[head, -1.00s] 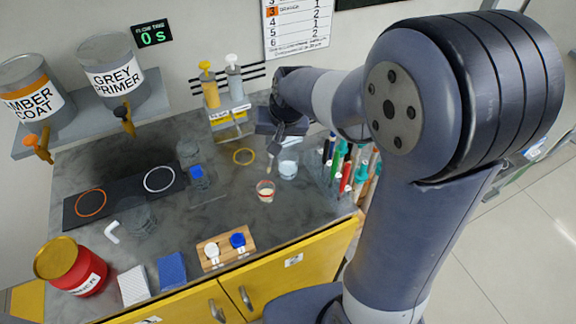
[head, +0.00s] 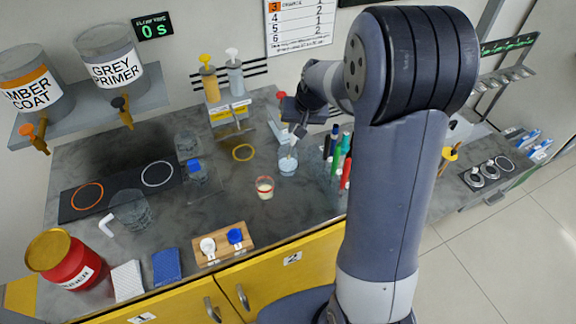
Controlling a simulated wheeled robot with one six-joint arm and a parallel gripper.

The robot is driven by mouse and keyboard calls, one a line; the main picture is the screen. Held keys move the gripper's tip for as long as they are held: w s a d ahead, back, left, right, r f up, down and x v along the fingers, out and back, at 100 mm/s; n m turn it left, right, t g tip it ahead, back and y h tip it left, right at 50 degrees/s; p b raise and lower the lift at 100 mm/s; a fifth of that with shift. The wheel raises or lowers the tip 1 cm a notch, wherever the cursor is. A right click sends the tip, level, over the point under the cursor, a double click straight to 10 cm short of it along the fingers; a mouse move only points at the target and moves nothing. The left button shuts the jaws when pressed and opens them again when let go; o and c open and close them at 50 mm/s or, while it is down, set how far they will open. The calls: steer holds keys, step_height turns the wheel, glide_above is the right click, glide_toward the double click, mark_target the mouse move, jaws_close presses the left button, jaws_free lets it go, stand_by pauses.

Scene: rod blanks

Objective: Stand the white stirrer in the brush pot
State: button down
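My gripper (head: 298,130) is over the back right of the grey worktop, pointing down, partly hidden by my own arm. A thin pale stick, apparently the white stirrer (head: 292,144), hangs from its fingertips, slightly tilted. A clear cup with pale bluish contents, perhaps the brush pot (head: 288,165), stands directly below. The stirrer's lower end overlaps the cup's mouth in the picture; I cannot tell whether it is inside or just above the rim.
A small red-ringed cup (head: 264,188) with cream contents stands in front and left. Pump bottles (head: 210,84) stand behind. A wooden holder (head: 223,245) sits at the front edge.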

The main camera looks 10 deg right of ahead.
step_height(320, 180, down, 2)
steer(key=shift+f+b, duration=0.15)
steer(key=shift+b, duration=0.35)
steer(key=c, duration=1.3)
jaws_free()
steer(key=shift+c, duration=0.2)
steer(key=v, duration=1.1)
steer(key=x, duration=1)
